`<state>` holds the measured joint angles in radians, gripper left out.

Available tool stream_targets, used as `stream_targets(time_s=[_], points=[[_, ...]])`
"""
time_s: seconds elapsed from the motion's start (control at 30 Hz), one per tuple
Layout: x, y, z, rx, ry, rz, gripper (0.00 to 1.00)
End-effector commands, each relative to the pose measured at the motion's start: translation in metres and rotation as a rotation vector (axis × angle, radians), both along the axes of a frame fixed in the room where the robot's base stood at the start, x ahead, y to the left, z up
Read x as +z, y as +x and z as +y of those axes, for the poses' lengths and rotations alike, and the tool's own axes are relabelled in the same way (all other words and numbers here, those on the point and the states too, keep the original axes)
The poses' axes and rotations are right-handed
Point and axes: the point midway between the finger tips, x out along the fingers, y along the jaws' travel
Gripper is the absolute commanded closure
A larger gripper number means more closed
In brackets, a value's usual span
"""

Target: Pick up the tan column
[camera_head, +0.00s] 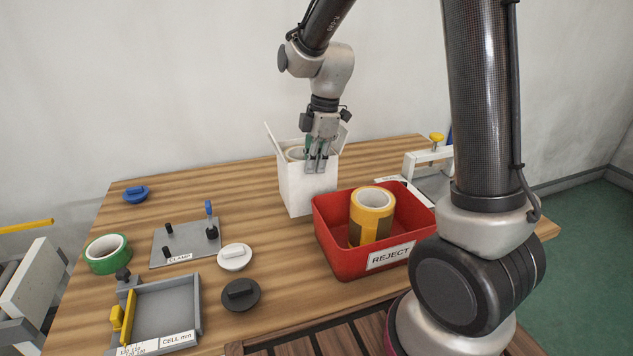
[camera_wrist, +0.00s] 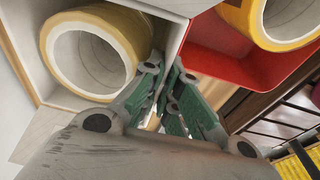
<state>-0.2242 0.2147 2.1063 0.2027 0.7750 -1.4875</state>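The tan column shows in the wrist view as a tan roll (camera_wrist: 128,27) with a pale hollow core. It sits inside the white box (camera_head: 298,192), and in the head view only part of its top ring (camera_head: 293,153) shows above the rim. My gripper (camera_head: 316,168) points down at the box's right front side. In the wrist view its green-padded fingers (camera_wrist: 165,68) are beside the roll, close to the box wall, with a narrow gap between them. I see nothing clearly held. Whether the fingers straddle the wall is hard to tell.
The red REJECT bin (camera_head: 333,255) stands right of the box with a yellow roll (camera_head: 371,213) in it. A clamp plate (camera_head: 180,244), a grey cell tray (camera_head: 168,310), a green roll (camera_head: 96,262) and small knobbed discs lie left. Bare table lies left of the box.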

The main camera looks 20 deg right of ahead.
Motion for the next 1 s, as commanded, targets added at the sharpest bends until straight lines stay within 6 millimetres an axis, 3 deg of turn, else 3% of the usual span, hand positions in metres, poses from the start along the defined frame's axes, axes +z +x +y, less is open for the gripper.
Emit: stream_targets(time_s=[0.4,0.77,0.8,0.9,1.0], points=[[-0.043,0.000,0.000,0.000,0.000,-0.001,1.00],[-0.046,0.001,0.000,0.000,0.000,-0.003,1.00],[-0.046,0.000,0.000,-0.001,0.000,-0.001,0.89],[-0.046,0.000,0.000,0.000,0.000,-0.001,0.73],[-0.046,0.000,0.000,0.000,0.000,-0.001,0.73]])
